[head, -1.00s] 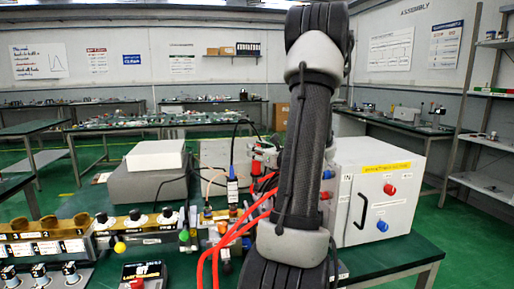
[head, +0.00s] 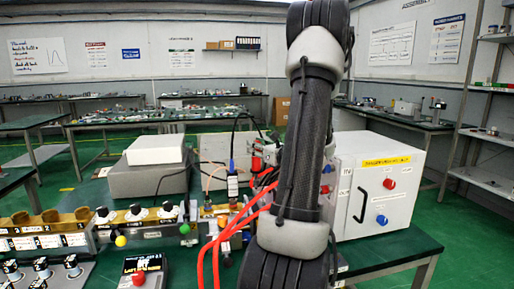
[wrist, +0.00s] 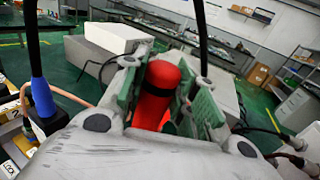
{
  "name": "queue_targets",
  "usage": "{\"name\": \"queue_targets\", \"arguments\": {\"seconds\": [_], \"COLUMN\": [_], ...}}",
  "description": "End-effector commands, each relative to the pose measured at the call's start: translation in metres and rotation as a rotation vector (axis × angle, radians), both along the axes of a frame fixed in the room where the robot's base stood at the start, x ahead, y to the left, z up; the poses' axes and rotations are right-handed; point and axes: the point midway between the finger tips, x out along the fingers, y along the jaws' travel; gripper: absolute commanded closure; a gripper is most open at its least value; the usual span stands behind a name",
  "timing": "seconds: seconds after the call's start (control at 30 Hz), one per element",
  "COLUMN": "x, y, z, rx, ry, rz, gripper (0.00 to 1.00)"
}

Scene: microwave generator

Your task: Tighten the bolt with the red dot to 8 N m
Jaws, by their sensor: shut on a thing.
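My gripper (wrist: 165,100) is shut on a red cylindrical handle (wrist: 163,82), which stands between its green-padded fingers in the wrist view. I cannot tell what tool the handle belongs to; its lower end is hidden. In the head view my arm covers the middle of the bench, and a red and grey piece (head: 258,160) shows just left of it. The bolt with the red dot cannot be made out in either view; whether the tool touches a bolt is hidden.
A white cabinet (head: 350,212) with red and blue knobs stands right of my arm. Red cables (head: 212,258) loop left of it. A brass waveguide line (head: 145,220) with several knobs, a dial panel (head: 42,272) and a small display box (head: 145,270) fill the left front.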

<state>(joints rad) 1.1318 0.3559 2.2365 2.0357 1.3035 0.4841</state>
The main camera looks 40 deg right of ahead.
Motion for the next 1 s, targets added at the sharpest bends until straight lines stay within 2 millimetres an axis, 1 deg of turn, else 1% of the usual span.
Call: {"name": "queue_targets", "arguments": {"seconds": [0.37,1.0], "x": [0.0,0.0], "y": [0.0,0.0], "z": [0.0,-0.009], "rx": [-0.001,0.0], "ry": [-0.001,-0.001], "rz": [0.0,0.0], "gripper": [1.0,1.0]}}
